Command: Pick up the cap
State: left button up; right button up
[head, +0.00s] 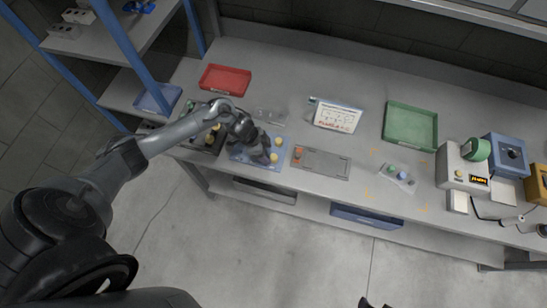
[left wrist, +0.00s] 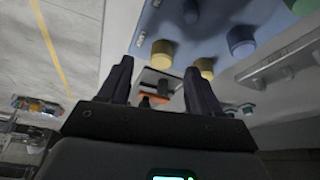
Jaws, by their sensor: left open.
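Several round caps stand on a light blue board (head: 240,155). In the head view, a yellow cap (head: 278,142) and another yellow cap (head: 273,157) show at its right side. In the left wrist view, a yellow cap (left wrist: 162,52), a blue cap (left wrist: 240,42) and a second yellow cap (left wrist: 205,66) show near and beyond the fingers. Which one is the task's cap I cannot tell. My left gripper (head: 262,156) is over the board, open and empty; its fingers (left wrist: 157,78) are apart. My arm hides part of the board. Two dark tips, apparently my right gripper (head: 376,304), barely show at the bottom edge.
A dark bin (head: 190,140) with parts stands left of the board, a grey case (head: 321,162) right of it. A red tray (head: 225,79), a white sign (head: 336,115) and a green tray (head: 410,126) lie farther back. Devices stand at the bench's right end.

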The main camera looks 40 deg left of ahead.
aim_at(272, 156)
pick_arm(q)
jog(key=shift+x, duration=2.35)
jog(key=shift+w, duration=0.2)
jog(key=c, duration=1.1)
jog(key=shift+r, duration=0.2)
